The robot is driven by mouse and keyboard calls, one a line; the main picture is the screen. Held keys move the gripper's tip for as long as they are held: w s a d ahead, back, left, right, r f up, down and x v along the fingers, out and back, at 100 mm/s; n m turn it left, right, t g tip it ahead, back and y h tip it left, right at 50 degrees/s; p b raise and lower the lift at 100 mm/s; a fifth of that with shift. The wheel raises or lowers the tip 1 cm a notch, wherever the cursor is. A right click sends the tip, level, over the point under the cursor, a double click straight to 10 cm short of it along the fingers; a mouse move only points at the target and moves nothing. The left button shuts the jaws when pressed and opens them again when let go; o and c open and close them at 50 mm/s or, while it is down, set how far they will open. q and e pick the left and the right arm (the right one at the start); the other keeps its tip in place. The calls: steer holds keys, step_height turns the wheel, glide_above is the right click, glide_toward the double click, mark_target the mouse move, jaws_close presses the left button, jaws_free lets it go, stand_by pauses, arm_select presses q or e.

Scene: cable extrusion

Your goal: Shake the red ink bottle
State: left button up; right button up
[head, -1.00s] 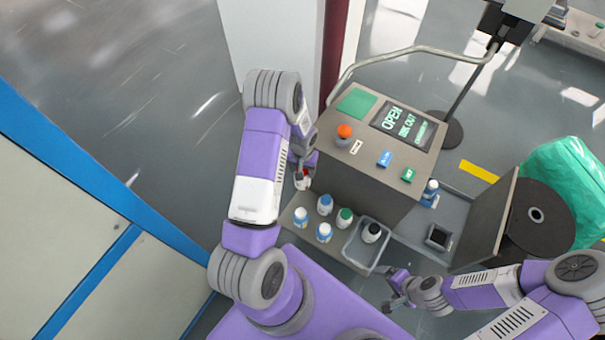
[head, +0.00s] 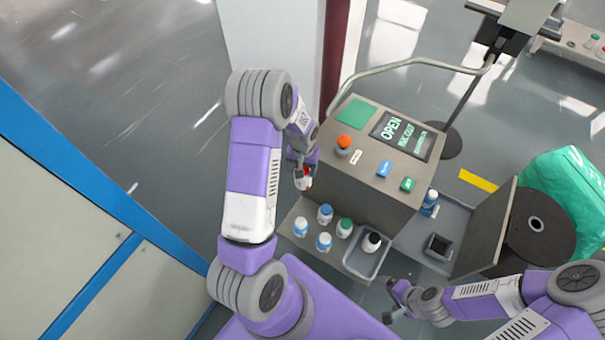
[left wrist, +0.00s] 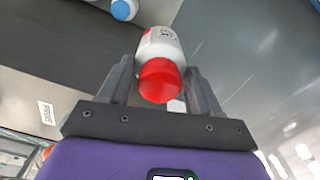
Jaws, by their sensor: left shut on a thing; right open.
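The red ink bottle, white with a red cap, is between the fingers of my left gripper (head: 303,172) in the head view. The left wrist view shows the bottle (left wrist: 160,60) up close, its red cap toward the camera and the left gripper (left wrist: 160,85) shut on its body. It is held beside the left side of the machine, above the shelf level. My right gripper (head: 394,298) is open and empty, low at the right, in front of the grey tray.
The machine (head: 370,165) has a screen, an orange knob and buttons. Several blue- and green-capped bottles (head: 325,213) stand on its shelf. A grey tray (head: 358,262) holds a black-capped bottle (head: 371,243). A black reel (head: 537,225) stands at the right.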

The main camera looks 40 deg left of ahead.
arm_select(q)
step_height(320, 180, down, 7)
steer(key=shift+w+a+f, duration=0.1)
steer(key=shift+w, duration=0.05)
steer(key=shift+s+r, duration=0.2)
steer(key=shift+r, duration=0.15)
steer(key=shift+w, duration=0.1)
steer(key=shift+f, duration=0.1)
